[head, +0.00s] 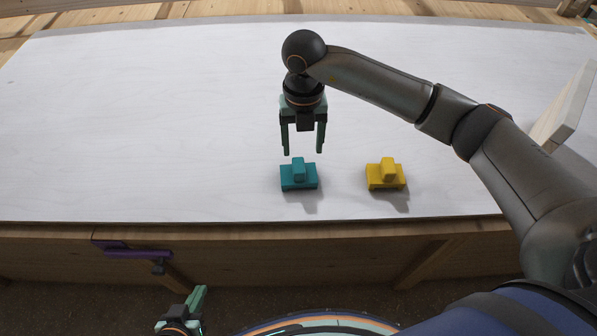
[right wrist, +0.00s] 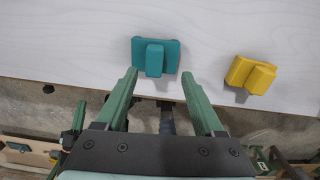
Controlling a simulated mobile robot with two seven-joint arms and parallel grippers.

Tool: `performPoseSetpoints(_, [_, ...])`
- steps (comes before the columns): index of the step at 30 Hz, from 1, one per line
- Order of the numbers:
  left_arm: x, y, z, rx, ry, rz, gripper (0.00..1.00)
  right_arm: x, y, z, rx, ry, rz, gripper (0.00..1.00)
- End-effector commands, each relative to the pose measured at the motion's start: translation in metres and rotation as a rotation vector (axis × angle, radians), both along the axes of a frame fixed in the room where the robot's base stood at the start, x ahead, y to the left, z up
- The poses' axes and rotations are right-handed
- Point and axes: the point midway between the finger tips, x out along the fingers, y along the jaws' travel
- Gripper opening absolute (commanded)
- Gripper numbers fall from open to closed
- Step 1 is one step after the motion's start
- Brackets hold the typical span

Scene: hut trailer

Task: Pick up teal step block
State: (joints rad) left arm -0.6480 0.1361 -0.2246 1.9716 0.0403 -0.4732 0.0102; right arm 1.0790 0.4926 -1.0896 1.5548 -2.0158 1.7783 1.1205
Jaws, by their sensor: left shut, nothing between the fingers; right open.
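The teal step block (head: 299,177) lies on the white table top near its front edge. It has a wide base with a narrower raised part. It also shows in the right wrist view (right wrist: 156,56), just beyond the fingertips. My right gripper (head: 303,151) is open and empty above the table, its fingers pointing down near the teal block, not around it. In the right wrist view its two green fingers (right wrist: 158,76) are spread to either side below the block. My left gripper (head: 199,296) is shut and empty, low in front of the table at the bottom of the head view.
A yellow step block (head: 386,175) lies to the right of the teal one, with bare table between them. A pale board (head: 565,105) stands at the table's right side. A purple clamp (head: 135,252) is on the front edge. The table's left half is clear.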

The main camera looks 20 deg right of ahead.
Motion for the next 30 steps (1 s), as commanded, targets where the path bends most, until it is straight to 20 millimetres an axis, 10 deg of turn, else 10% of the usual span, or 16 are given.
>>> performPoseSetpoints(25, [-0.003,0.001,-0.004,0.004,0.008,-0.001,0.0,-0.002,0.009,-0.069,0.003,0.0,0.002,0.7])
performPoseSetpoints(30, [-0.003,0.001,-0.004,0.004,0.008,-0.001,0.0,-0.002,0.009,-0.069,0.003,0.0,0.002,0.53])
